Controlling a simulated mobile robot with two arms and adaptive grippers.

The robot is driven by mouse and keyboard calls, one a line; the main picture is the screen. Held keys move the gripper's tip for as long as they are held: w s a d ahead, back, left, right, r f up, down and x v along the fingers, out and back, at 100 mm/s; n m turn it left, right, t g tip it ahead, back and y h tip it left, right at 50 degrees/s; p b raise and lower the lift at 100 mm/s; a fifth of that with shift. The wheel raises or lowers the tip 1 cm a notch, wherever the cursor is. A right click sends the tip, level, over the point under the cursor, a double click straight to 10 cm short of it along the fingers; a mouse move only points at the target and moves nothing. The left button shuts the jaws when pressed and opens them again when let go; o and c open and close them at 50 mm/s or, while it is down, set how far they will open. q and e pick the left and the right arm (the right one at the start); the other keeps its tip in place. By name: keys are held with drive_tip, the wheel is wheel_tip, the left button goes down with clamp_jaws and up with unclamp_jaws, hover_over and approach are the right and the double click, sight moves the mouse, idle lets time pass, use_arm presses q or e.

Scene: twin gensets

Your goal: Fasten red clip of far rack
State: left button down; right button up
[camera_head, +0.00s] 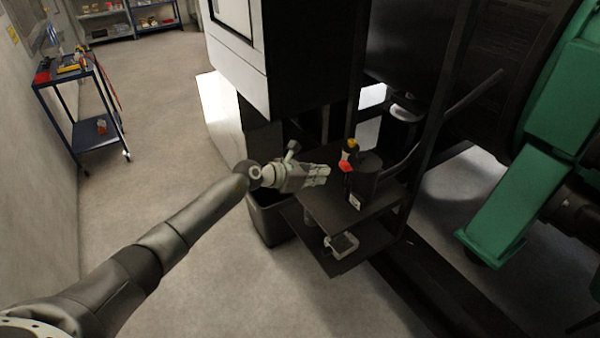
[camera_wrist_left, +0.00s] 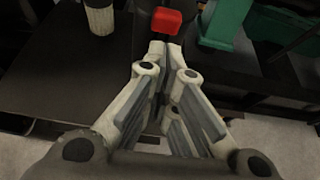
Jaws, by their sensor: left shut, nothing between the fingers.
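The red clip (camera_head: 345,167) sits at the left side of a dark cylinder (camera_head: 364,178) on the black rack shelf (camera_head: 330,206), below a small yellow-topped part (camera_head: 352,144). My left gripper (camera_head: 326,175) is shut and empty, its fingertips a little to the left of the red clip. In the left wrist view the red clip (camera_wrist_left: 166,20) shows just beyond the closed fingertips (camera_wrist_left: 165,46). I cannot tell how far apart they are or whether the clip is latched. My right gripper is in neither view.
A lower shelf holds a small light metal part (camera_head: 341,244). A dark bin (camera_head: 268,218) stands under the gripper. Green machinery (camera_head: 515,205) is on the right. A blue cart (camera_head: 80,105) stands at the far left, and the floor (camera_head: 170,120) between is clear.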

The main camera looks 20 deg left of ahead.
use_arm(q)
drive_tip(key=s+a+r+b, duration=0.1)
drive_tip(key=s+a+r, duration=0.4)
drive_tip(key=s+r, duration=0.1)
drive_tip(key=shift+s+r, duration=0.4)
drive_tip(key=shift+r, duration=0.3)
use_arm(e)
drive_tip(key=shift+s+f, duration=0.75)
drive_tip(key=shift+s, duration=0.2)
